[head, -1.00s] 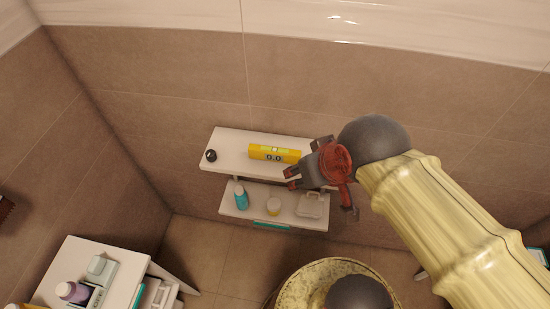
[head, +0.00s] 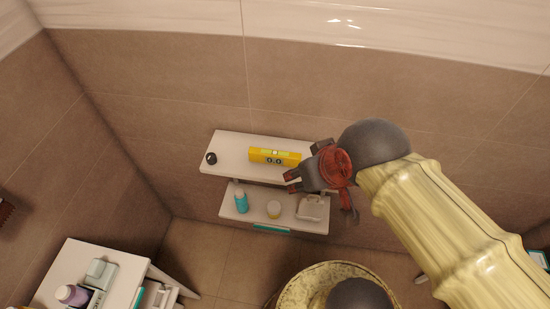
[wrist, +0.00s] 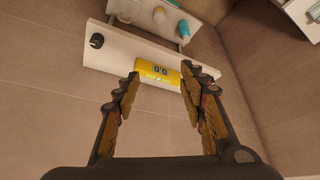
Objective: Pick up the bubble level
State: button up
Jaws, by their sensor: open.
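The yellow bubble level (head: 275,157) lies along the white upper shelf on the wall in the head view, right of the shelf's middle. In the wrist view the bubble level (wrist: 157,72) shows beyond the fingers, framed between them. My gripper (head: 290,181) is at the right end of the shelf, just right of the level in the head view, and apart from it. In the wrist view my gripper (wrist: 160,85) is open with nothing between its fingers.
A small black round object (head: 211,158) sits at the left end of the upper shelf (head: 228,150). The lower shelf (head: 256,217) holds a teal bottle (head: 241,202), a yellowish jar (head: 273,209) and a pale container (head: 311,208). A white cabinet (head: 120,262) with bottles stands at lower left.

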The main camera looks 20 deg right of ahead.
dwell(0.4)
jog(key=m+y+p, duration=0.9)
jog(key=m+y, duration=0.2)
jog(key=m, duration=1.3)
send_near(278, 153)
jog(key=a, duration=0.2)
jog(key=w+a, duration=0.1)
jog(key=shift+a+f+t, duration=0.2)
jog(key=shift+f+t, duration=0.1)
jog(key=shift+f, duration=0.05)
jog(key=x, duration=0.5)
jog(key=f+b+x, duration=0.1)
jog(key=x, duration=0.2)
jog(key=shift+d, duration=0.4)
grip_shut()
